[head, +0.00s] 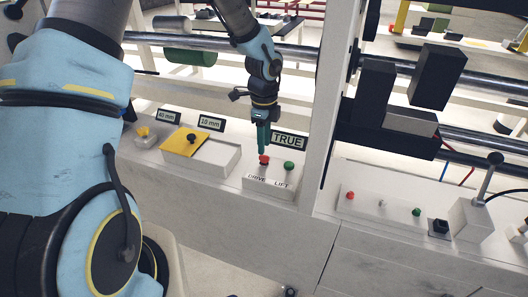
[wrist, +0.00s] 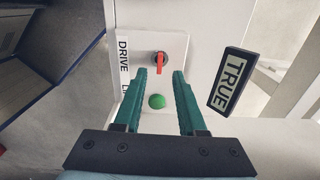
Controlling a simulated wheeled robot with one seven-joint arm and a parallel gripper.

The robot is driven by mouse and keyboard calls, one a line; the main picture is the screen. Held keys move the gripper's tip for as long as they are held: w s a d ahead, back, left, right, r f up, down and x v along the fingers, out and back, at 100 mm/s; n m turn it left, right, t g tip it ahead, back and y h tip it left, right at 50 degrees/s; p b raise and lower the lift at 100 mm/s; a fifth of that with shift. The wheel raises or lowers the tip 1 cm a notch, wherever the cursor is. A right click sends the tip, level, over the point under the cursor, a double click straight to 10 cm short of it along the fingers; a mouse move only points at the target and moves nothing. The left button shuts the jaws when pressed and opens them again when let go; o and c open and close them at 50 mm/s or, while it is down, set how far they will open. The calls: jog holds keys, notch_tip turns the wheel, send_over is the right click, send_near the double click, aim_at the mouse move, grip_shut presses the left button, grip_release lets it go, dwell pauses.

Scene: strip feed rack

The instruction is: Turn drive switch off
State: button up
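The red drive switch (head: 264,159) sits on a small white control box (head: 258,186) above the printed word DRIVE. In the wrist view it is a red knob (wrist: 160,62) with a dark upper part. A green round button (wrist: 157,101) is beside it, on the LIFT side; it also shows in the head view (head: 289,166). My gripper (head: 263,149) points down just above the red switch. In the wrist view its two teal fingers (wrist: 159,72) are apart with nothing between them, and the knob lies just beyond their tips. Contact cannot be told.
A TRUE sign (head: 289,141) stands behind the box. To the left are a yellow plate (head: 183,146) and 40 mm and 10 mm signs. A white post (head: 331,100) rises close on the right. Another panel (head: 383,205) with small buttons lies further right.

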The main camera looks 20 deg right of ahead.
notch_tip(320, 180, up, 6)
jog(key=shift+r, duration=0.25)
dwell(0.4)
jog(key=s+a+r+n, duration=0.2)
jog(key=a+r+n, duration=0.1)
jog(key=a+n, duration=0.9)
jog(key=s+a+r+n+t, duration=0.1)
jog(key=s+a+r+n, duration=0.1)
jog(key=a+n, duration=1.1)
jog(key=a, duration=0.5)
jog(key=shift+s+a+r+n+t, duration=0.2)
jog(key=shift+a+r+n+t, duration=0.1)
jog(key=shift+r, duration=0.1)
